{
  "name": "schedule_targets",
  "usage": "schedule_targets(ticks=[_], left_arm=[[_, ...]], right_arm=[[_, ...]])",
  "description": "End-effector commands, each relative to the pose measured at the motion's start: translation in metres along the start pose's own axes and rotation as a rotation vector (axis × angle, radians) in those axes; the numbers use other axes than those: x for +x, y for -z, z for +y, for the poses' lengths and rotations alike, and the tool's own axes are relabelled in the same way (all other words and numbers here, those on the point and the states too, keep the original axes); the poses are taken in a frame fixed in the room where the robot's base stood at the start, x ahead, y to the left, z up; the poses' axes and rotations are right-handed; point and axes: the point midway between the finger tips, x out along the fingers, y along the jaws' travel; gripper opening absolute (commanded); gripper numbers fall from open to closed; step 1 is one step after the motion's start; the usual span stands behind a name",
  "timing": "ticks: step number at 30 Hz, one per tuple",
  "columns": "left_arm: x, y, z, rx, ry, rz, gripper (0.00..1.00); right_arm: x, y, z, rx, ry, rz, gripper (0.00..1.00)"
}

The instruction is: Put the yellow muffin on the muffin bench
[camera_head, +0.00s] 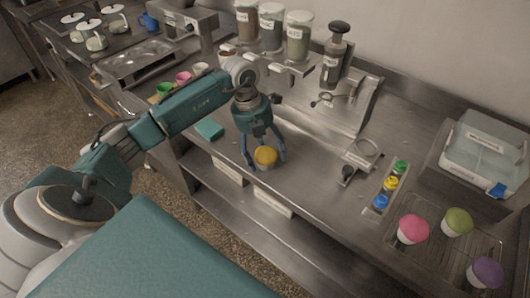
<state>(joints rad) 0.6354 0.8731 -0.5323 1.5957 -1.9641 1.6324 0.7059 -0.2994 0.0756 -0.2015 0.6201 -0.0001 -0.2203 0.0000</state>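The yellow muffin (265,158) is at the front edge of the steel counter (312,170), in the middle of the view. My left gripper (265,160) points down over it, with one finger on each side. The fingers look spread, with small gaps between them and the muffin. Whether the muffin's base touches the counter is hard to tell. A wire rack (440,262) at the lower right carries a pink muffin (412,229), a green muffin (457,222) and a purple muffin (485,272). No label shows which surface is the muffin bench. My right gripper is out of view.
Small colored bottles (390,183) stand left of the rack. A lidded clear container (485,150) sits behind it. A black-topped dispenser (335,58) and filled jars (271,27) stand at the back. A teal block (209,129) lies left of my gripper.

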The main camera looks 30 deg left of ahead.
Motion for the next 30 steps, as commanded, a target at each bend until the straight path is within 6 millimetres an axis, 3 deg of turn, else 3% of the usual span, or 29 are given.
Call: schedule_targets(ticks=[11,24,30], left_arm=[[-0.01,-0.001,0.0,0.0,-0.001,-0.002,0.71],[-0.098,-0.001,-0.001,0.001,0.001,-0.005,0.71],[-0.119,0.0,0.0,0.0,-0.001,-0.001,0.71]], right_arm=[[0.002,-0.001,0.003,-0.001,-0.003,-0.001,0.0],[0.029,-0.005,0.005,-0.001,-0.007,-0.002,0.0],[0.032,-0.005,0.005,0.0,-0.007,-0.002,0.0]])
